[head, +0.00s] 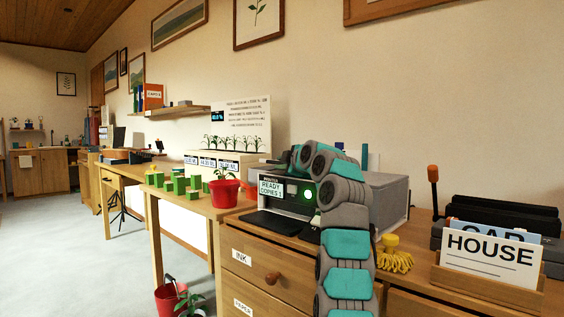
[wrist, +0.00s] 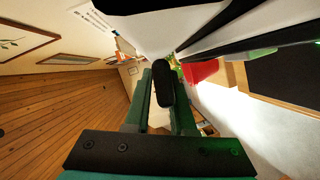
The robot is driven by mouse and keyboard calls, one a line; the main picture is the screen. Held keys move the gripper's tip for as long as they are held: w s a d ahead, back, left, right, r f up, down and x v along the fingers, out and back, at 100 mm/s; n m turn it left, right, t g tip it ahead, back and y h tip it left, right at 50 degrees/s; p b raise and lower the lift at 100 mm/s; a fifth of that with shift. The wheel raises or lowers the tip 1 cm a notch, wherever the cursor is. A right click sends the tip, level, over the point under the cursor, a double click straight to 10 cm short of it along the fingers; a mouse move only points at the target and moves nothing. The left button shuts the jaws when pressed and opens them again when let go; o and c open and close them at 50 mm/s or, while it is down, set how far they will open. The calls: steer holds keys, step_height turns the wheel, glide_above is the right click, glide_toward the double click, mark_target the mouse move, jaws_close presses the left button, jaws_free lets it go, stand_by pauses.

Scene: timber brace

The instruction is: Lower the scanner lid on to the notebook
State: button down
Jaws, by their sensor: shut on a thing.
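The scanner (head: 300,200) is a grey and white machine on the wooden cabinet, with a small "READY COPIES 1" screen and a green light. My arm crosses in front of it in the head view and its end bends over the machine's top left, so my gripper cannot be made out there. In the wrist view my gripper (wrist: 164,102) is shut on a black rounded handle (wrist: 165,80). A white panel edge (wrist: 175,22), seemingly the scanner lid, lies just beyond the handle. The lid's angle is unclear. I cannot see the notebook in either view.
A red plant pot (head: 224,192) and green blocks (head: 180,186) stand left of the scanner. A yellow tasselled object (head: 396,259) lies close right of my arm. A wooden card holder (head: 487,287) with a "HOUSE" card stands further right. The floor at left is mostly clear.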

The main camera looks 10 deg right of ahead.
steer(key=shift+d+f, duration=0.2)
steer(key=c, duration=0.9)
jaws_free()
steer(key=shift+r, duration=0.1)
steer(key=shift+s+r, duration=0.15)
steer(key=shift+s, duration=0.3)
steer(key=shift+b+v, duration=0.3)
steer(key=shift+v, duration=3.05)
steer(key=shift+d, duration=0.1)
